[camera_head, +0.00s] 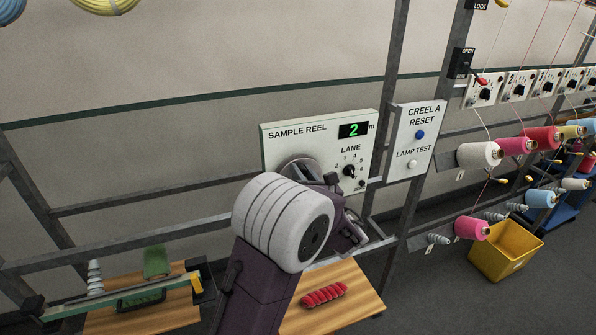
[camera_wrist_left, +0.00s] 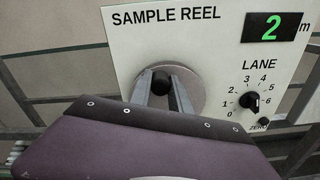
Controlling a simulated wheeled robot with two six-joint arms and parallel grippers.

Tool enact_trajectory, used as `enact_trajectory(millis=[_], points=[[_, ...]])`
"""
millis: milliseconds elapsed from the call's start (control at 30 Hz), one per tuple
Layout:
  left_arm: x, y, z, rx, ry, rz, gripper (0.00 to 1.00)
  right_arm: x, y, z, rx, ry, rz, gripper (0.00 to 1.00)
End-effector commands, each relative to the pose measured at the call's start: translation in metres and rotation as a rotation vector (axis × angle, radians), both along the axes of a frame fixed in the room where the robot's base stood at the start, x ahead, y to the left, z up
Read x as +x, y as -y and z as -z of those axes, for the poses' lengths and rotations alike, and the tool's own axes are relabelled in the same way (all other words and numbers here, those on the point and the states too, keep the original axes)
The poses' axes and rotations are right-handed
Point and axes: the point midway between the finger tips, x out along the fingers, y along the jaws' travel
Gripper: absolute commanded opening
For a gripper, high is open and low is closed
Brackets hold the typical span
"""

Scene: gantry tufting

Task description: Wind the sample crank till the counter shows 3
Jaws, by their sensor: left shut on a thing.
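The sample reel panel (camera_head: 277,144) is a cream plate with a green counter (camera_head: 354,130) that reads 2 m; the wrist view's counter (camera_wrist_left: 275,26) reads the same. The grey crank disc (camera_head: 297,163) is partly hidden behind my left arm's white joint. In the left wrist view the disc (camera_wrist_left: 193,88) carries a dark round crank handle (camera_wrist_left: 161,79). My left gripper (camera_wrist_left: 164,92) is shut on this handle, one finger on each side. In the head view my arm hides the handle and fingertips. My right gripper is in neither view.
A black lane knob (camera_head: 349,171) sits right of the disc. The creel reset panel (camera_head: 416,150) has a blue button. Yarn cones (camera_head: 478,155) and a yellow bin (camera_head: 505,250) stand right. A wooden board (camera_head: 350,292) with red yarn (camera_head: 325,294) lies below.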

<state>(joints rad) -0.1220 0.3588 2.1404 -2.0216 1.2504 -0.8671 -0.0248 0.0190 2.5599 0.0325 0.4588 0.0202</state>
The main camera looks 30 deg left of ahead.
Motion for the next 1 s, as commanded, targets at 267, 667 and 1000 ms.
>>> enact_trajectory(millis=[267,667,1000], points=[[0.000,0.000,0.000,-0.001,0.003,0.002,0.37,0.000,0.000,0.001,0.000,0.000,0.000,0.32],[-0.003,0.006,0.002,-0.001,0.004,0.005,0.45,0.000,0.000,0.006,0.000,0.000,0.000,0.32],[-0.046,0.061,0.003,-0.001,0.006,0.007,0.45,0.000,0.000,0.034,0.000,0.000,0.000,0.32]])
